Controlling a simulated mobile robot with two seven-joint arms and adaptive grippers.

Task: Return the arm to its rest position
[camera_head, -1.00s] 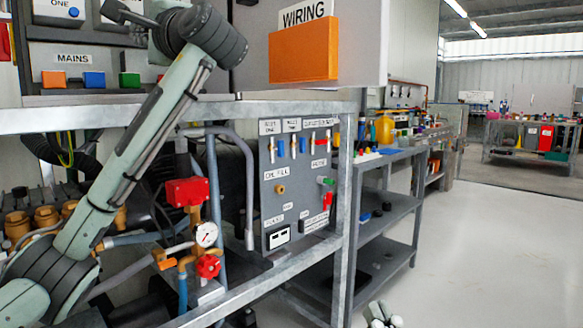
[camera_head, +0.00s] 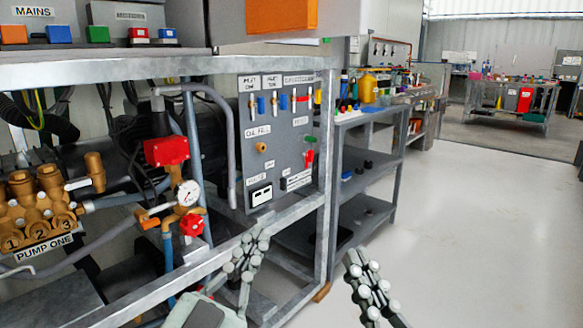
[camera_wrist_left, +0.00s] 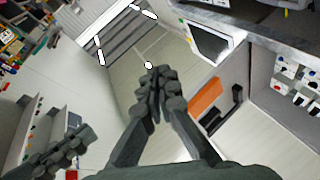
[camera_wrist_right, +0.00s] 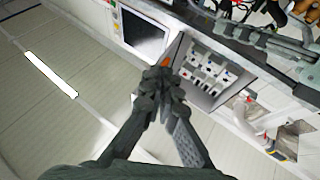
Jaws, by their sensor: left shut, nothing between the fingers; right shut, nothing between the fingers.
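My left gripper (camera_head: 247,245) is low in front of the pump frame in the head view, its fingers together and empty. It also shows in the left wrist view (camera_wrist_left: 155,85), with its fingers closed against each other. My right gripper (camera_head: 362,272) is further right, over the pale floor, and also shut and empty. Its closed fingers show in the right wrist view (camera_wrist_right: 160,80). The two grippers are apart and neither touches the frame as far as I can see. Most of both arms is out of view.
The metal pump frame (camera_head: 275,225) holds a valve panel (camera_head: 270,135), a red-capped valve (camera_head: 166,151), a pressure gauge (camera_head: 188,193) and the brass pump one (camera_head: 42,205). A grey shelf bench (camera_head: 375,175) stands behind to the right. The floor (camera_head: 470,230) at right is clear.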

